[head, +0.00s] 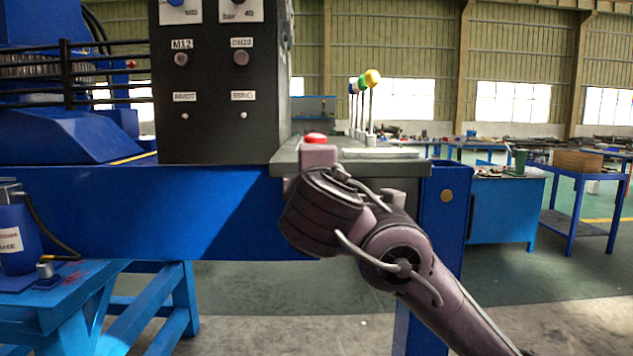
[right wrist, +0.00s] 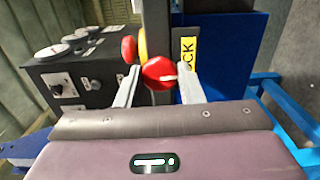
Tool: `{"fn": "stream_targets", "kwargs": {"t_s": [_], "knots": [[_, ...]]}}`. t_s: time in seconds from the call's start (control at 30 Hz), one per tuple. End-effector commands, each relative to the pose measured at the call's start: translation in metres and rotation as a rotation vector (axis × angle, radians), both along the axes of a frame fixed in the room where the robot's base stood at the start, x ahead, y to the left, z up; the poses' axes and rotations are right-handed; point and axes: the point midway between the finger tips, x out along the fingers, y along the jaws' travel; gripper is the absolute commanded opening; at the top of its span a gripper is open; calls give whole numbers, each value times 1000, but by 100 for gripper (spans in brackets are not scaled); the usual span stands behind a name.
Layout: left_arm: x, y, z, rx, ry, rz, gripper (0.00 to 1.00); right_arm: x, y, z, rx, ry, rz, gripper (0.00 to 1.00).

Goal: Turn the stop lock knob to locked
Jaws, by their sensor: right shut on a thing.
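The round red stop lock knob (right wrist: 158,74) is in the right wrist view, with a pale finger of my right gripper (right wrist: 157,85) on each side of it. The gripper is shut on the knob. A yellow label (right wrist: 188,55), partly covered and ending in "CK", is just behind the right finger. In the head view, my right wrist hides the fingers and the knob's front. My left gripper is in neither view.
A red button (head: 315,138) shows above my wrist in the head view. Levers with coloured balls (head: 372,78) stand behind it. A black control panel (head: 220,105) rises to the left. A blue beam (head: 130,205) runs below.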

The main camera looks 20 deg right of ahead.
Motion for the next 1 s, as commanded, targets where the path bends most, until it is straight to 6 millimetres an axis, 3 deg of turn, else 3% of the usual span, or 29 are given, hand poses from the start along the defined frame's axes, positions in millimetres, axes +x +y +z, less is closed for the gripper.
{"fn": "stream_targets", "kwargs": {"t_s": [0.57, 0.6, 0.73, 1.0], "knots": [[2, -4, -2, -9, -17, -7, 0, 0, 1, -2, 33, -5, -1, 12], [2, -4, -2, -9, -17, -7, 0, 0, 1, -2, 33, -5, -1, 37], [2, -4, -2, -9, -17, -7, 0, 0, 0, -2, 33, -6, -1, 54], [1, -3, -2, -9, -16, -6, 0, 0, 0, -1, 32, -8, 0, 56]]}}
